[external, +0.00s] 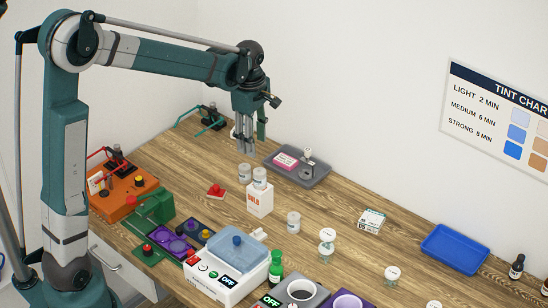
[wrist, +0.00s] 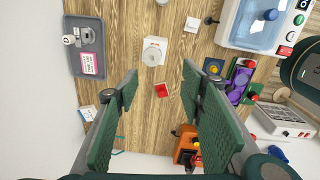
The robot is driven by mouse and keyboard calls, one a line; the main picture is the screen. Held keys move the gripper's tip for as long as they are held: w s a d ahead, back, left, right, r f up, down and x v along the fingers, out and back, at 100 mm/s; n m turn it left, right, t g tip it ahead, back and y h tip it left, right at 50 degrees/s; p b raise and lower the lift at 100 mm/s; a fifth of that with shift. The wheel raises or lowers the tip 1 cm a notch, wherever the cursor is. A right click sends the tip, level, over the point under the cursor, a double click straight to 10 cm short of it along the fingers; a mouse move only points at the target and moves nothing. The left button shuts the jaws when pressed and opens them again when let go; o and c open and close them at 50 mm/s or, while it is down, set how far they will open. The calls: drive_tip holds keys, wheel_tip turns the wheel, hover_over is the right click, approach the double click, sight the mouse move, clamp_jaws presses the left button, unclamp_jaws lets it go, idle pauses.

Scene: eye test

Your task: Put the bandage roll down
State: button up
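My gripper (external: 245,149) hangs over the back left of the table, fingers down. In the wrist view my gripper (wrist: 160,84) has its two green-padded fingers wide apart, with nothing between them. I cannot identify the bandage roll for certain. A small whitish roll-like piece (wrist: 68,40) lies at a grey holder in the grey tray (wrist: 98,22); the tray (external: 318,178) is to the right of my gripper in the external view.
A red piece (external: 216,190) lies left of the box. An orange unit (external: 128,196), a green device (external: 154,206) and a white machine with a blue lid (external: 228,262) crowd the left and front. A blue tray (external: 453,248) is at right. Wood between is partly clear.

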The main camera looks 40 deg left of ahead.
drive_tip(key=s+r+m+t, duration=0.1)
drive_tip(key=s+r+m, duration=0.25)
drive_tip(key=s, duration=0.45)
drive_tip(key=s+r+m+t, duration=0.2)
drive_tip(key=s+r+m, duration=0.1)
drive_tip(key=s+m, duration=0.3)
drive_tip(key=s+r+m+t, duration=0.1)
drive_tip(key=s+r+m, duration=0.25)
drive_tip(key=s, duration=0.55)
drive_tip(key=s+f+m+t, duration=0.2)
drive_tip(key=s+m, duration=0.4)
drive_tip(key=s, duration=0.2)
drive_tip(key=shift+s+d+f+t, duration=0.3)
drive_tip(key=shift+d+f, duration=0.1)
